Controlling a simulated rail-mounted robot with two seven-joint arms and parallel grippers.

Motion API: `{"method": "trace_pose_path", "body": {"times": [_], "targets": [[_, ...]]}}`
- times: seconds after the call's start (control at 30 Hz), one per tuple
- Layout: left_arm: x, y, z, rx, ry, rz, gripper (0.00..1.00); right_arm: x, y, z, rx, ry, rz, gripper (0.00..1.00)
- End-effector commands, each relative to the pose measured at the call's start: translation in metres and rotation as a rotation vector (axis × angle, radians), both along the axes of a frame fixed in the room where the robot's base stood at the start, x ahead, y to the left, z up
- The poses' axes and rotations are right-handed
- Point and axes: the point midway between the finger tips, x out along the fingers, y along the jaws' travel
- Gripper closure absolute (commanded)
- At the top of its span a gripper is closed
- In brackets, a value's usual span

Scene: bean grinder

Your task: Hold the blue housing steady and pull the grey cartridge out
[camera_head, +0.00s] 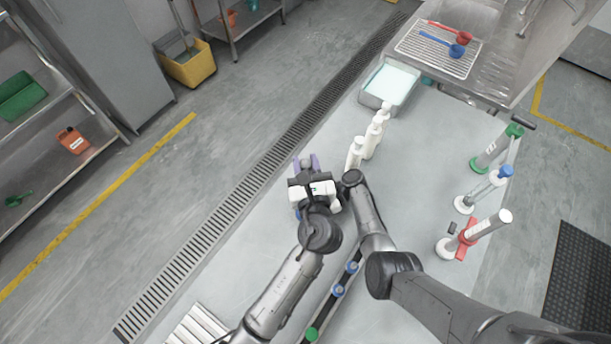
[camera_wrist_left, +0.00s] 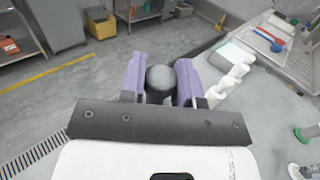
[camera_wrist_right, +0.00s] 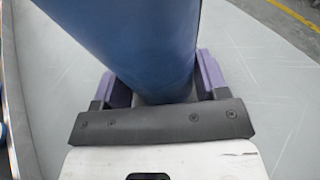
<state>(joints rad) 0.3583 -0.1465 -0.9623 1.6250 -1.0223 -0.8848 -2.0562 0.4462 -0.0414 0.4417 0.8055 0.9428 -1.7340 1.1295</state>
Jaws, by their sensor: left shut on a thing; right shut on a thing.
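The grey cartridge (camera_wrist_left: 160,84) shows as a dark grey rounded end between the two purple fingers in the left wrist view. My left gripper (camera_head: 306,163) is shut on it above the worktop's left edge. The blue housing (camera_wrist_right: 130,40) is a wide blue cylinder filling the upper middle of the right wrist view. My right gripper (camera_wrist_right: 162,82) is shut on it, a finger at each side. In the head view the left gripper and arms hide most of the housing and right gripper. I cannot tell whether the cartridge is still inside the housing.
White bottles (camera_head: 371,138) stand in a row just right of the grippers. A tray (camera_head: 391,84) lies behind them. Green, blue and red-collared devices (camera_head: 488,226) stand along the right edge. A dark rack with blue and green parts (camera_head: 337,290) lies between my arms.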

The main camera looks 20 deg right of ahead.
Motion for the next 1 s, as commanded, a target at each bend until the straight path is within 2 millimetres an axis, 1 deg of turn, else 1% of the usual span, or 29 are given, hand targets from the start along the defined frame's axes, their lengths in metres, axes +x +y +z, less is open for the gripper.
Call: {"method": "trace_pose_path", "body": {"times": [0.03, 0.2, 0.3, 0.4, 0.6, 0.9, 0.93, 1.0], "targets": [[0.0, 0.0, 0.013, -0.004, -0.003, -0.002, 0.93, 0.0, 0.0, -0.001, -0.001, 0.002, -0.001, 0.46], [0.0, 0.0, 0.046, -0.003, -0.003, 0.0, 0.93, 0.0, 0.0, -0.001, -0.001, 0.002, -0.001, 0.46], [0.0, 0.0, 0.061, -0.002, -0.002, -0.001, 0.93, 0.0, 0.0, -0.001, -0.001, 0.002, -0.001, 0.46], [0.0, 0.0, 0.072, -0.001, -0.001, 0.0, 0.93, 0.0, 0.0, -0.001, -0.002, 0.002, -0.002, 0.46], [0.0, 0.0, 0.083, 0.001, 0.0, 0.0, 0.93, 0.0, 0.0, -0.001, -0.002, 0.002, -0.002, 0.46], [0.0, 0.0, 0.084, 0.0, 0.001, 0.0, 0.93, 0.0, -0.001, -0.001, -0.002, 0.002, -0.002, 0.46], [0.0, 0.0, 0.084, 0.0, 0.001, 0.0, 0.93, 0.0, -0.001, -0.001, -0.002, 0.002, -0.002, 0.32], [0.0, 0.0, 0.084, 0.0, 0.001, 0.0, 0.93, 0.0, -0.001, -0.001, -0.002, 0.002, -0.002, 0.25]]}}
